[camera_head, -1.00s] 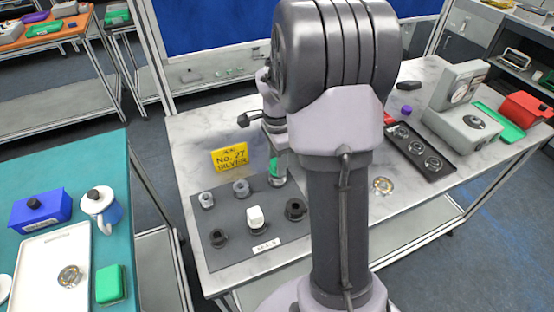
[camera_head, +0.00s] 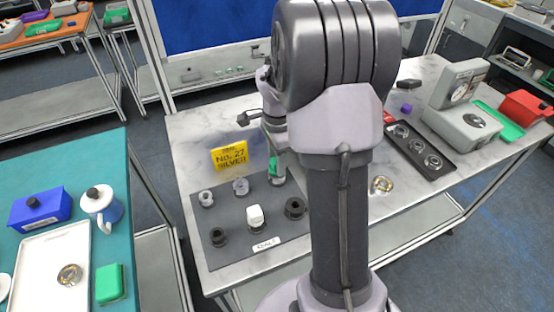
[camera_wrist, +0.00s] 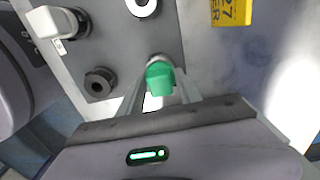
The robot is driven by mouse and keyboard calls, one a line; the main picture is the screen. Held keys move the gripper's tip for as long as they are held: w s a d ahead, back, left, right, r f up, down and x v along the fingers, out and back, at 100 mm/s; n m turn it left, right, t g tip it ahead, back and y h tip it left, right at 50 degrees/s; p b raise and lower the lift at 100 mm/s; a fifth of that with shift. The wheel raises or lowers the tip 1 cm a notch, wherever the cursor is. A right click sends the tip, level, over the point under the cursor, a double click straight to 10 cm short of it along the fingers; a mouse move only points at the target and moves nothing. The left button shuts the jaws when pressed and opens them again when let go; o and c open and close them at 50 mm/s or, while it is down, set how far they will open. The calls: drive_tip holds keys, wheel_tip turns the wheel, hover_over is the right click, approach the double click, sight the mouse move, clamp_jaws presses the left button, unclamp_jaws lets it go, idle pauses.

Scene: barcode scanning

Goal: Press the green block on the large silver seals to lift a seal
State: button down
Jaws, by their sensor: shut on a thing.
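My gripper (camera_wrist: 163,92) is shut on the green block (camera_wrist: 160,80), which sits between its two fingers. In the head view the green block (camera_head: 273,168) is partly hidden by my arm. A silver seal (camera_wrist: 158,59) shows right at the far end of the block; whether they touch I cannot tell. Two other silver seals, one at left (camera_head: 206,198) and one in the middle (camera_head: 240,187), stand in the back row of the dark grey mat (camera_head: 235,222). One of these shows as a ring (camera_wrist: 146,5) in the wrist view.
The mat's front rows hold black pieces (camera_head: 295,208) and a white block (camera_head: 255,216). A yellow "No. 27 SILVER" sign (camera_head: 229,156) stands behind it. To the right are a gold-coloured disc (camera_head: 382,184), a black tray (camera_head: 420,150) and a grey scale (camera_head: 465,126).

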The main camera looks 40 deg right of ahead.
drive_tip(key=shift+s+f+b, duration=0.1)
drive_tip(key=shift+f+b, duration=0.45)
drive_tip(key=shift+f, duration=0.2)
idle(1.5)
wheel_tip(320, 180, up, 7)
drive_tip(key=p, duration=0.5)
drive_tip(key=shift+r+p, duration=0.15)
drive_tip(key=shift+p, duration=0.15)
idle(0.5)
